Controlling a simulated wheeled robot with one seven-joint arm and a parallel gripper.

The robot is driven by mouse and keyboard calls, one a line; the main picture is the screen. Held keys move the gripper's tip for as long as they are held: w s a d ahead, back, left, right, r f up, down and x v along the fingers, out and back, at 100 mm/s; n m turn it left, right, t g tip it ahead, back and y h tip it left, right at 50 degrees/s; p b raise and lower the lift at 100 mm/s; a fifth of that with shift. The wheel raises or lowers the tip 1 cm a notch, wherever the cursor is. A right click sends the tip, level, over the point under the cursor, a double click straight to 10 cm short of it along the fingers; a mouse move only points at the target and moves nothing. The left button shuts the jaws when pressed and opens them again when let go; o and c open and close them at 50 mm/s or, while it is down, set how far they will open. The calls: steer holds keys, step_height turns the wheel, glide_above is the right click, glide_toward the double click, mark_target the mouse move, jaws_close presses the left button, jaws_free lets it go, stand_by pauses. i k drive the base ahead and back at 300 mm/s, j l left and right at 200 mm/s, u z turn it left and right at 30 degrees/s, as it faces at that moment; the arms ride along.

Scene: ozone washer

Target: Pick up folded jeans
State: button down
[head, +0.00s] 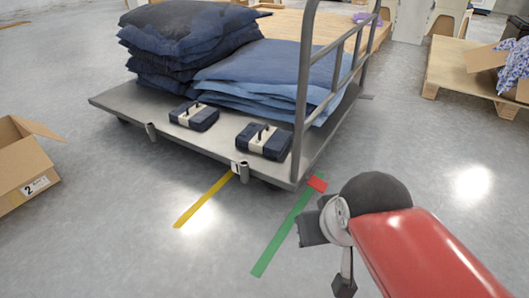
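Two small folded dark-blue jeans bundles, each with a pale band and a dark upright loop, lie on the front of a grey flat cart (108,99). One folded jeans bundle (180,117) is on the left and the other folded jeans bundle (277,146) is on the right, nearer the cart's rail. Behind them are a tall stack of dark denim (185,45) and a lower stack of lighter blue denim (265,75). My gripper (325,255) is at the lower right, in front of the cart and apart from the bundles.
A metal rail (306,75) rises at the cart's right end. An open cardboard box (22,165) is at the left edge. A wooden pallet (455,68) with a box of cloth stands at the upper right. Floor with yellow and green tape is clear before the cart.

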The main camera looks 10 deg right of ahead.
mark_target(266, 140)
steer(key=i+j+z, duration=0.15)
steer(key=z, duration=0.2)
steer(key=i+j+z, duration=0.15)
steer(key=z, duration=0.2)
steer(key=i+j+z, duration=0.2)
steer(key=z, duration=0.15)
steer(key=i+j, duration=0.15)
steer(key=j, duration=0.2)
steer(key=i+j+z, duration=0.1)
steer(key=j, duration=0.25)
steer(key=i+j, duration=0.2)
steer(key=j, duration=0.2)
steer(key=i+j+z, duration=0.1)
steer(key=j, duration=0.25)
